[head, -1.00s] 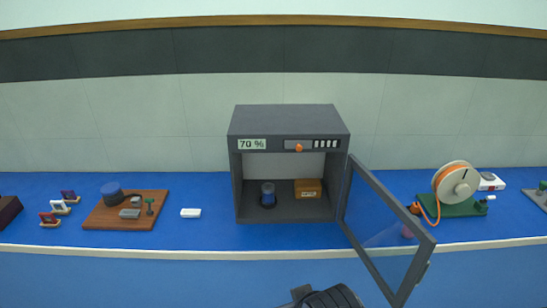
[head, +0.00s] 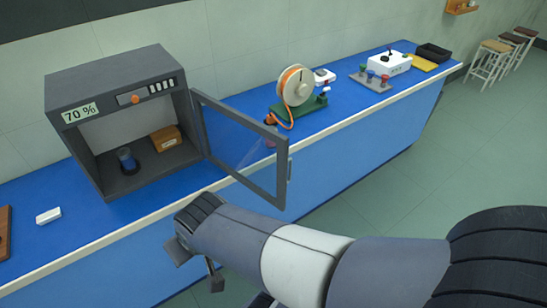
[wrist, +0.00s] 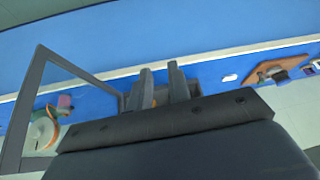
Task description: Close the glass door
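The glass door (head: 282,178) is a dark-framed clear pane hinged at the right side of a grey cabinet (head: 115,68). It stands wide open, swung out past the bench's front edge. A handle shows on its outer free edge. In the wrist view, which looks upside down, the door frame (wrist: 30,95) is at the left and the cabinet lies partly behind the fingers. My gripper (head: 195,266) is in front of the bench, left of the door and apart from it. Its two fingers (wrist: 161,84) are spread with nothing held between them.
A spool stand (head: 296,90) with orange line is behind the door on the blue bench. A small white block (head: 48,215) lies left. The floor in front is clear.

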